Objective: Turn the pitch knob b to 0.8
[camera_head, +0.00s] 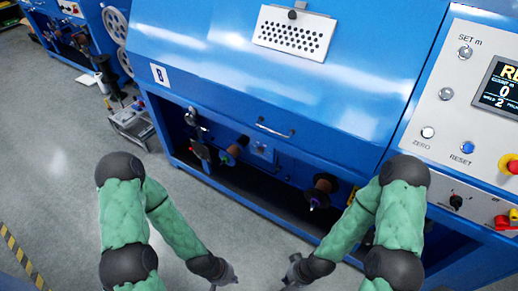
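A small black knob (456,201) sits on the grey control panel (440,150) at the right of the blue machine. Its lettering is too small to read, so I cannot tell whether it is pitch knob b or what value it points to. My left gripper (226,283) hangs low at the bottom of the picture, well left of the knob. My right gripper (291,276) is also low, left of and below the knob. Both are apart from the machine's controls. The fingers are small and partly cut off, so their opening is unclear.
The blue machine (270,90) fills the middle, with an open bay holding spools (320,188). The panel carries a display (500,90), a blue RESET button (467,147), a ZERO button (428,132) and a red button (511,164). Grey floor (50,150) is free at left.

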